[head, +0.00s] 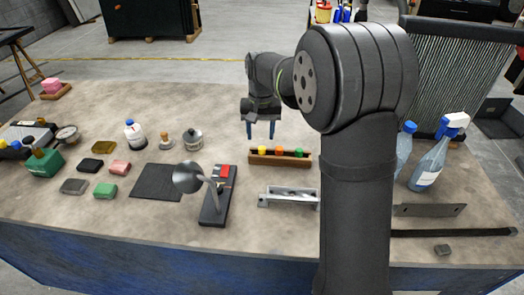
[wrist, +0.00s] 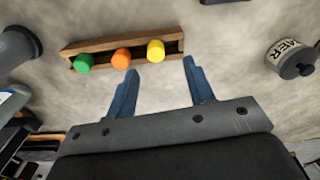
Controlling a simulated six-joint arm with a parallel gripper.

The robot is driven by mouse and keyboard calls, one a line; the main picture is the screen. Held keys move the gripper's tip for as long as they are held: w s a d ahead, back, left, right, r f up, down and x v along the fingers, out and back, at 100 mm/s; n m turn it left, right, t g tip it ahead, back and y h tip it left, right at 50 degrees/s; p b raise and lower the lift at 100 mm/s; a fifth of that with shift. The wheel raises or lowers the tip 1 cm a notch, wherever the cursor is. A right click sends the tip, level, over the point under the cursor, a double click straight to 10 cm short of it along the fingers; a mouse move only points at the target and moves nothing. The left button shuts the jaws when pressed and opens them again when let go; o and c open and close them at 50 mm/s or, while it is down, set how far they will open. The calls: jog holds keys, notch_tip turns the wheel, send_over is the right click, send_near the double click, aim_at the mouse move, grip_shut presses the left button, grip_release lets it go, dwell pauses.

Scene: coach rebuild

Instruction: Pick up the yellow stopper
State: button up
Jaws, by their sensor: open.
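The yellow stopper (head: 262,150) stands at the left end of a wooden rack (head: 279,160) in the head view. In the wrist view the yellow stopper (wrist: 156,50) sits near the right end of the rack (wrist: 88,43). An orange stopper (wrist: 121,58) and a green stopper (wrist: 83,63) stand beside it in a row. My gripper (head: 261,131) is above the table just behind the rack. In the wrist view my gripper (wrist: 160,68) is open and empty, its blue fingers apart. The yellow stopper lies between the finger lines, beyond the tips.
A lidded pot (head: 192,139) stands left of my gripper. A lamp (head: 188,177) stands front left. The table behind the rack looks clear.

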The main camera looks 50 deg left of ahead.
aim_at(262, 148)
jog(key=f, duration=0.5)
jog(key=shift+w+d, duration=0.15)
jog(key=shift+d, duration=0.1)
jog(key=shift+c, duration=0.4)
jog(key=c, duration=1)
